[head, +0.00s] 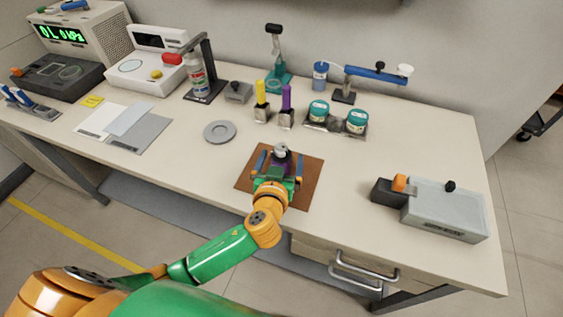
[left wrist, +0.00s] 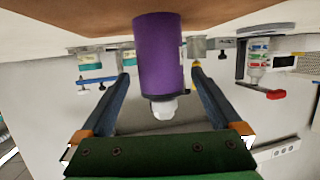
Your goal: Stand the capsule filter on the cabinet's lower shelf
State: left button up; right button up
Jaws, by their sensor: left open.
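A purple cylinder with a pale nozzle-like cap, which looks like the capsule filter (head: 282,151), stands on a brown mat (head: 313,180) at the front middle of the bench. The capsule filter also shows in the left wrist view (left wrist: 158,55), where the picture is upside down. My left gripper (head: 280,167) is open, with one blue finger on each side of the capsule filter. Gaps show between the fingers and its body in the left wrist view. The lower part of the capsule filter is hidden by my gripper in the head view. No cabinet shelf is recognisable. My right gripper is out of view.
Behind the mat stand yellow (head: 261,101) and purple (head: 286,104) handled tools and a tray with teal-lidded jars (head: 319,110). A grey box device (head: 445,209) is at the right. A round grey dish (head: 219,132) lies left. Bench space right of the mat is clear.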

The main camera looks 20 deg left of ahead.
pick_arm(q)
jog(key=x, duration=0.3)
jog(key=shift+w+a, duration=0.2)
jog(key=shift+a, duration=0.1)
jog(key=shift+w+d+f, duration=0.15)
jog(key=shift+w, duration=0.2)
jog(key=shift+s, duration=0.1)
grip_shut()
